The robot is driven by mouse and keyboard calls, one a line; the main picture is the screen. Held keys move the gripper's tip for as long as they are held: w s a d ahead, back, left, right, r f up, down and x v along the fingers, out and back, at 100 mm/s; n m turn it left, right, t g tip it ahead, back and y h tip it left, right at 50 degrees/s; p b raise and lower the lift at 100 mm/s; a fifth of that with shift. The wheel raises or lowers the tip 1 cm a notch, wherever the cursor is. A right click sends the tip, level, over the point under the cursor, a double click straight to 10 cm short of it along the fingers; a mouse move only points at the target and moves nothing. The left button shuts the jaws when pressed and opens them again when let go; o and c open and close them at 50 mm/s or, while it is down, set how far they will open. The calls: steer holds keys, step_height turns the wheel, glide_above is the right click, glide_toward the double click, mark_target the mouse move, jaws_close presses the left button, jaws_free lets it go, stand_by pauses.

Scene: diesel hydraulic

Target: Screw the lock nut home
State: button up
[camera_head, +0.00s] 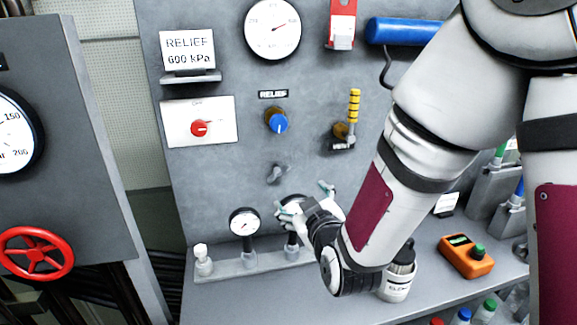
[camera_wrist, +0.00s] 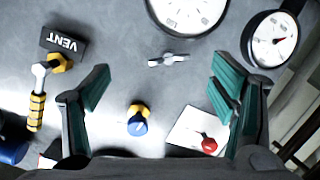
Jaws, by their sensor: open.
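No part is marked as the lock nut, so I cannot tell which it is. The relief valve has a blue knob (camera_head: 279,123) with a brass collar behind it, on the grey panel. They also show in the wrist view, as the blue knob (camera_wrist: 137,128) and brass collar (camera_wrist: 139,109). A small grey winged fitting (camera_head: 277,174) sits below the knob; in the wrist view the winged fitting (camera_wrist: 168,60) lies between the fingertips. My gripper (camera_head: 304,199) is open and empty in front of the panel, below and right of the fitting. Its teal-padded fingers (camera_wrist: 162,82) are spread wide.
The vent valve (camera_head: 347,130) with a yellow handle is to the right. A red switch (camera_head: 200,128) is to the left. A small gauge (camera_head: 244,222) stands by my gripper; another behind it is partly hidden. An orange meter (camera_head: 466,256) lies on the bench.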

mark_target(280, 175)
steer(key=w+a+b, duration=0.1)
steer(key=w+a, duration=0.1)
steer(key=w, duration=0.2)
steer(key=w+a+n+t+b, duration=0.1)
steer(key=w+a+b, duration=0.1)
steer(key=w, duration=0.2)
steer(key=w+a+t+b, duration=0.1)
steer(key=w+a+b, duration=0.1)
steer(key=w, duration=0.2)
steer(key=shift+f+n+y, duration=0.25)
steer(key=shift+n+y, duration=0.05)
stand_by(0.5)
